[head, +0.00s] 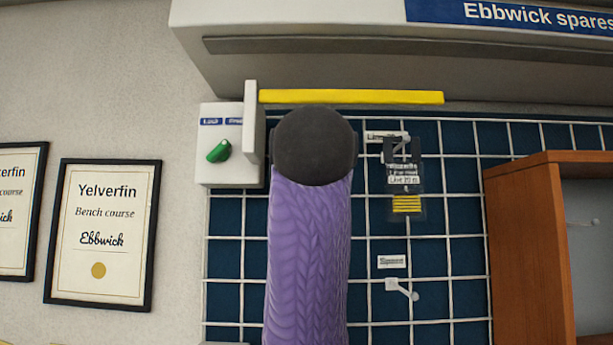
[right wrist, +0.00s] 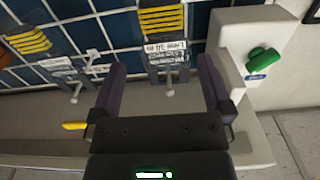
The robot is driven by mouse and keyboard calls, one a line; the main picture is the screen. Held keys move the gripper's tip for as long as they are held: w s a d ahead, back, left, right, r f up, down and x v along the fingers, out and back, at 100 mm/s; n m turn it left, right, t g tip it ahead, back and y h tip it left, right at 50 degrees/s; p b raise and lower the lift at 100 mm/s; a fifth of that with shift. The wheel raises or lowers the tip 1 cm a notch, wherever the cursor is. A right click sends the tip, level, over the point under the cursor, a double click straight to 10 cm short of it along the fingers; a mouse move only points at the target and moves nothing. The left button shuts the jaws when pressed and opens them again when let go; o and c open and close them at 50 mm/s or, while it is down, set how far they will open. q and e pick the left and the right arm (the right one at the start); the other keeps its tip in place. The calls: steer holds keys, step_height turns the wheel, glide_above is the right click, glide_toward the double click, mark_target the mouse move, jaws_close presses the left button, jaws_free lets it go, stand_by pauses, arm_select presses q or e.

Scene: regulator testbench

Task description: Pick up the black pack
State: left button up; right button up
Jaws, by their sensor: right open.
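In the right wrist view, a dark pack (right wrist: 165,20) with yellow stripes and a white printed label hangs in front of the blue grid panel. My right gripper (right wrist: 163,68) is open, its two purple fingers apart on either side of this pack's labelled end. Whether they touch it I cannot tell. A second dark pack (right wrist: 52,55) with yellow stripes hangs to its left. In the head view one dark pack (head: 406,190) shows hanging on the grid, right of my purple arm. That arm covers part of the panel. My left gripper is in neither view.
A white box with a green knob (head: 219,151) stands left of the arm, and a yellow bar (head: 380,97) runs above the grid. A small white hook (head: 402,288) sits under a label. A wooden cabinet (head: 530,250) stands at the right. Framed certificates (head: 103,235) hang at left.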

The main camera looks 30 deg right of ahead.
steer(key=p+x, duration=0.2)
steer(key=x, duration=0.1)
steer(key=p+x, duration=0.2)
steer(key=x, duration=0.1)
steer(key=shift+w+a+r, duration=0.1)
steer(key=shift+w+a, duration=0.15)
steer(key=shift+a, duration=0.1)
steer(key=shift+w+d, duration=0.15)
steer(key=shift+d, duration=0.1)
steer(key=shift+s, duration=0.35)
steer(key=shift+w+a, duration=0.15)
steer(key=shift+w, duration=0.05)
steer(key=c, duration=0.5)
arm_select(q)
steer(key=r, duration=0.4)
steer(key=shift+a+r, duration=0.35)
arm_select(e)
steer(key=c, duration=0.5)
